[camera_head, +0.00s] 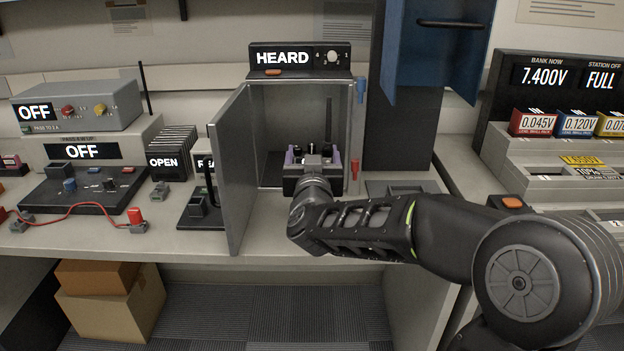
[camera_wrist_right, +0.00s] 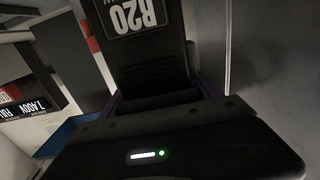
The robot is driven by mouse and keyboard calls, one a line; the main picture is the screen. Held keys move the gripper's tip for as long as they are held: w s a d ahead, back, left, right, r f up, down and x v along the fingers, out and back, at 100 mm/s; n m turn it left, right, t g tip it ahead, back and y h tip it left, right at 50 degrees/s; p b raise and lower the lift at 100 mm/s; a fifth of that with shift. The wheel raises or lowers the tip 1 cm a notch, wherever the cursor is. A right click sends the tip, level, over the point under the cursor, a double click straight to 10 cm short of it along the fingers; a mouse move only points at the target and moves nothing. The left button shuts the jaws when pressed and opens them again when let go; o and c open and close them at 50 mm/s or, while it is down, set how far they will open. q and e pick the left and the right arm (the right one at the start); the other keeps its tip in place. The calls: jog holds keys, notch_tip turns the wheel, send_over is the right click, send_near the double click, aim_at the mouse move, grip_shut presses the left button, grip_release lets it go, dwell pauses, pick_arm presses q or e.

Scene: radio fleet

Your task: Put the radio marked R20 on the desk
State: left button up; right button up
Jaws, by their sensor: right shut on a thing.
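The radio marked R20 (camera_wrist_right: 145,55) is a black handset with a white-edged R20 label, close up in the right wrist view. My right gripper (camera_head: 312,155) is shut on it, at the opening of a grey metal box (camera_head: 258,100) in the head view. In the head view the gripper hides most of the radio; a thin dark upright, seemingly its antenna, shows behind the fingers. The desk (camera_head: 285,238) is light grey and runs in front of the box. I cannot tell whether the radio touches the box floor. My left gripper is not in view.
The box door (camera_head: 235,165) stands open toward me on the left. A HEARD sign (camera_head: 290,57) tops the box. A blue panel (camera_head: 440,45) hangs at upper right. A dark stand (camera_head: 200,210) and a test panel (camera_head: 85,190) with a red lead occupy the left desk. The front desk strip is clear.

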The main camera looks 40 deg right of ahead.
jog(key=shift+f+b, duration=0.75)
jog(key=shift+f, duration=1.6)
jog(key=shift+f, duration=0.15)
jog(key=o, duration=1.9)
jog(key=shift+f, duration=0.1)
jog(key=shift+c, duration=0.2)
